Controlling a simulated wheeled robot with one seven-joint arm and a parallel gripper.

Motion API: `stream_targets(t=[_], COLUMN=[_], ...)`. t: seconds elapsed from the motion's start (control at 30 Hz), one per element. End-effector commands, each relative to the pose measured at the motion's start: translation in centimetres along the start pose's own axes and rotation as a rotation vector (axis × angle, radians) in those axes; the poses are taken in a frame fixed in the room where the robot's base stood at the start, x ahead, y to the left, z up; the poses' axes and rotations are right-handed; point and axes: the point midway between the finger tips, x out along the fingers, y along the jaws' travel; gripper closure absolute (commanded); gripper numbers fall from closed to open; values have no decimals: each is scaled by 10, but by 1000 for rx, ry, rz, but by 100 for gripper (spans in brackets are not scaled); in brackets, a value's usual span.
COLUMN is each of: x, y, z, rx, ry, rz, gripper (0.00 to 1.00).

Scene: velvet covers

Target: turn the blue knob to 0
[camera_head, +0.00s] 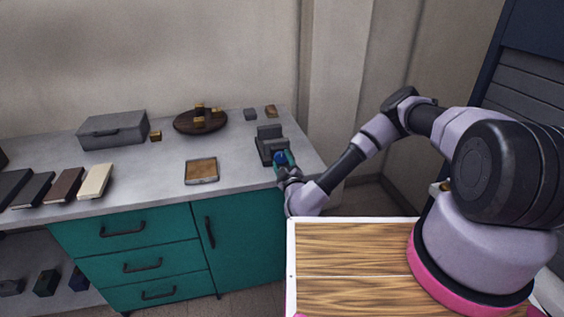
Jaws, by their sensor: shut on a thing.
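The blue knob (281,157) is on the front of a small dark grey device (268,144) near the right end of the grey counter. My gripper (286,163) reaches in from the right and is shut on the knob, with its fingers at the knob's sides. The fingers cover part of the knob. The knob's pointer and any scale marks, including the 0, are too small or hidden to read.
The counter (237,160) also holds a grey box (112,130), a round dark wooden tray (183,126) with small blocks, a small square tray (201,171) and several books (65,188). A wall corner stands behind the counter's right end. Bare counter lies between square tray and device.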

Motion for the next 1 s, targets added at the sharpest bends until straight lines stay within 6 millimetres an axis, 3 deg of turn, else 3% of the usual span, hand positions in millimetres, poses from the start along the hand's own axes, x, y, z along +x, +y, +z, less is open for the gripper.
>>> stream_targets(t=[0.47,0.5,0.53,0.87,1.0], x=[-1,-1,-1,-1,-13], y=[-1,-1,-1,-1,-1], z=[2,2,2,1,1], rx=[-14,-14,-14,-12,-11], ry=[-4,-4,-4,-1,-1], rz=[-3,-3,-3,-2,-3], gripper=[96,26,14,11,11])
